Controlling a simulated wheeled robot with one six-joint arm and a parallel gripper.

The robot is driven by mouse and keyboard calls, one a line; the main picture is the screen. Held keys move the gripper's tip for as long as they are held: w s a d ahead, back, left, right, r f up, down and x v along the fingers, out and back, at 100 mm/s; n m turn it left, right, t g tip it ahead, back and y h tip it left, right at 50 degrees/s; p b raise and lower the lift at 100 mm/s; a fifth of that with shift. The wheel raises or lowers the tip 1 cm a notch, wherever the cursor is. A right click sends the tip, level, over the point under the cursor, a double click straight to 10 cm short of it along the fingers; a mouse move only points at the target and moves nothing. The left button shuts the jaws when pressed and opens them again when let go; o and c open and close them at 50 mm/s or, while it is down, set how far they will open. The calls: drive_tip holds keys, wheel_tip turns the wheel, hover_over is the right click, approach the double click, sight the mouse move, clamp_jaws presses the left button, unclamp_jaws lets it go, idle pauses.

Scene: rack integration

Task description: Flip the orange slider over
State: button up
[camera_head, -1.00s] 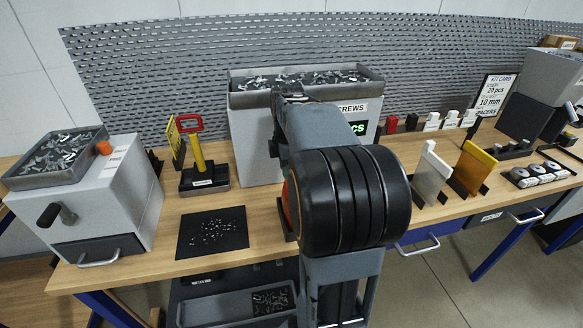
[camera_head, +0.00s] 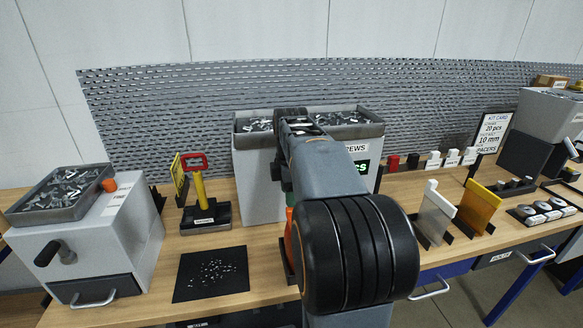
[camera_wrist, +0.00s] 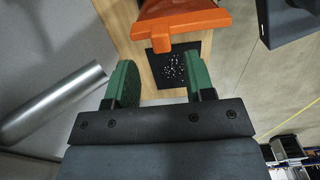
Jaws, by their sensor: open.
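The orange slider (camera_wrist: 185,22) fills the top middle of the wrist view, with a small tab pointing down toward the gap between my fingers. In the head view a narrow strip of it (camera_head: 290,236) shows upright on the table, mostly hidden behind my arm. My gripper (camera_wrist: 160,84) has its two green fingers apart with nothing between them. The slider lies beyond the fingertips and appears clear of them. In the head view my gripper is largely hidden by my arm.
A grey bin of screws (camera_head: 253,180) stands behind my arm. A black mat (camera_head: 211,274) with small parts lies left, beside a red-and-yellow handled tool (camera_head: 200,190) and a grey crank box (camera_head: 105,240). White (camera_head: 434,218) and yellow (camera_head: 478,207) sliders stand right.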

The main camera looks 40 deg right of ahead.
wheel_tip(320, 180, up, 9)
drive_tip(key=shift+p, duration=0.4)
drive_tip(key=shift+f, duration=0.1)
